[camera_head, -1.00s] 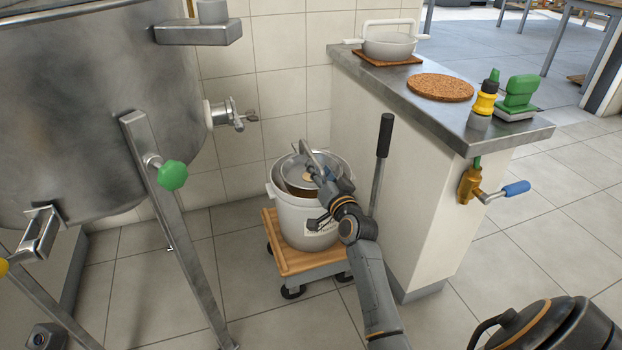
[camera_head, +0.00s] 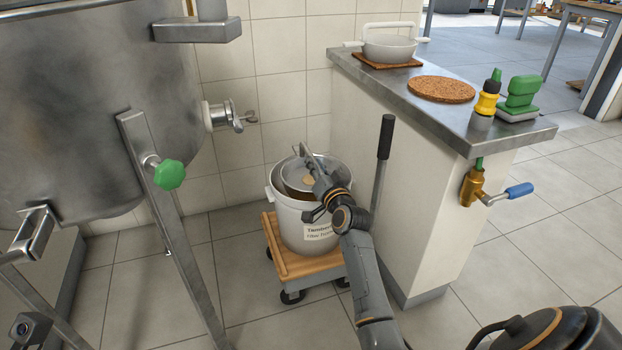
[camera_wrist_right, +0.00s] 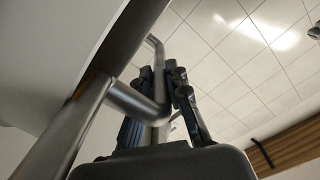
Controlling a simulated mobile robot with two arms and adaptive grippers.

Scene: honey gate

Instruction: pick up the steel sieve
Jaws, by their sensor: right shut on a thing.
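The steel sieve (camera_head: 292,180) is a round metal bowl set in the mouth of a white bucket (camera_head: 286,221) that carries a label. Its handle rises at the rim, and my arm hides part of its right side. My right gripper (camera_head: 318,180) is at the handle, over the sieve. In the right wrist view its dark fingers (camera_wrist_right: 165,95) are closed around a steel tube of the sieve (camera_wrist_right: 130,98). I see no clear gap between sieve and bucket. My left gripper is not in view.
The bucket stands on a wooden dolly (camera_head: 289,264) with casters. A large steel tank (camera_head: 90,110) with a green-knobbed leg is at left. A counter (camera_head: 415,185) at right holds a white bowl (camera_head: 390,47), cork mat (camera_head: 441,89) and bottle (camera_head: 487,98). A black-handled lever (camera_head: 385,138) stands beside the counter.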

